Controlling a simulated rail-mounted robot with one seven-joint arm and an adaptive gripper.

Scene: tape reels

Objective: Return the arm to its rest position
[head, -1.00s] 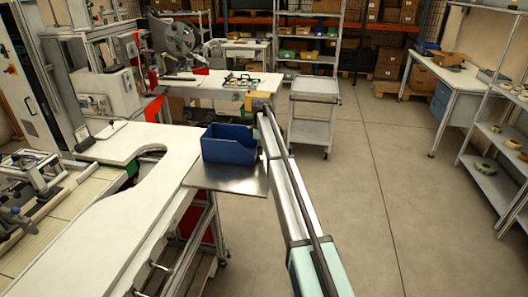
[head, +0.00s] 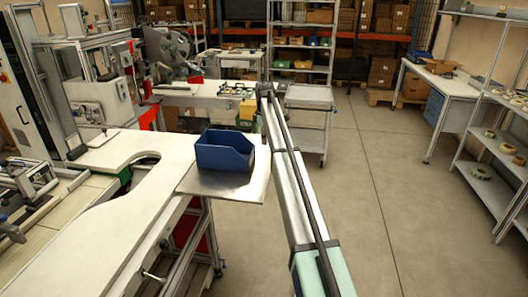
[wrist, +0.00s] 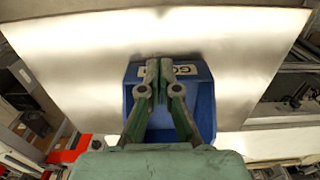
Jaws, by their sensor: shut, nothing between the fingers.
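My gripper (wrist: 158,72) shows in the wrist view with its two green fingers together and nothing between them. In that view it is in front of the blue bin (wrist: 207,105), which lies beyond the fingers and is partly hidden by them. A label is partly visible on the bin. The head view shows the blue bin (head: 222,152) on a metal plate (head: 205,184) at the end of the white worktable. My arm (head: 300,205) runs up the head view, just right of the plate. The gripper itself cannot be made out there.
The white worktable (head: 130,220) has a curved cutout and lies left of my arm. A grey cart (head: 308,125) stands behind, near a rack. Shelves (head: 485,190) with tape reels stand at the right. Open floor lies between arm and shelves.

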